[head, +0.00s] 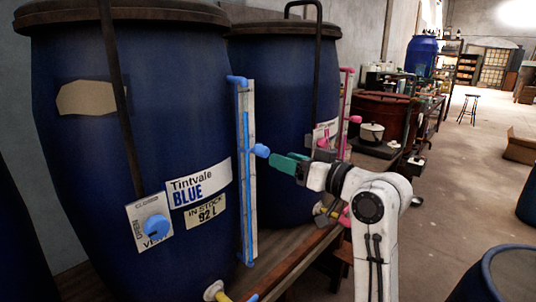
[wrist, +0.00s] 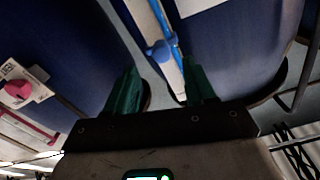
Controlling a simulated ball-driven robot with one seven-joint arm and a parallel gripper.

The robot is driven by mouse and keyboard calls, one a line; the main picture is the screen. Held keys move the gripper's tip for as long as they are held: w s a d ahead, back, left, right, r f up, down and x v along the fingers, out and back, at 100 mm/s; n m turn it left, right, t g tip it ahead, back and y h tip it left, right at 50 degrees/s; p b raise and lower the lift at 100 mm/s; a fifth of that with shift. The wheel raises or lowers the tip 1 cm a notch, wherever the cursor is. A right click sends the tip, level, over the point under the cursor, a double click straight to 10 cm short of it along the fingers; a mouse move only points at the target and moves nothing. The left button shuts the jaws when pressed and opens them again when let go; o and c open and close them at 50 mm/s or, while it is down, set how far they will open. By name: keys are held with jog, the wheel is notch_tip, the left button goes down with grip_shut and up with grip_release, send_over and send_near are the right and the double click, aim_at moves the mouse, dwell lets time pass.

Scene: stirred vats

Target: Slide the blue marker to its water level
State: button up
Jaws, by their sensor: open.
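The blue marker (head: 260,150) is a rounded knob on the upright white gauge board (head: 250,200) at the right side of the blue vat. A thin blue column in the gauge reaches above the marker, its top appearing a little below the upper blue fitting (head: 237,80). My gripper (head: 281,162), with green fingers, is open just right of the marker and roughly level with it. In the wrist view the marker (wrist: 160,51) lies beyond the gap between my open fingers (wrist: 162,88), apparently not gripped. Whether a finger touches it is unclear.
The Tintvale BLUE vat (head: 150,120) has a stock card (head: 205,212) reading 92 L and a vent dial (head: 155,227). A wooden ledge (head: 290,262) runs below. Open floor (head: 470,180) lies right.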

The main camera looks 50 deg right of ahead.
aim_at(267, 154)
jog(key=w, duration=0.6)
jog(key=shift+a, duration=0.2)
grip_shut()
dwell(0.5)
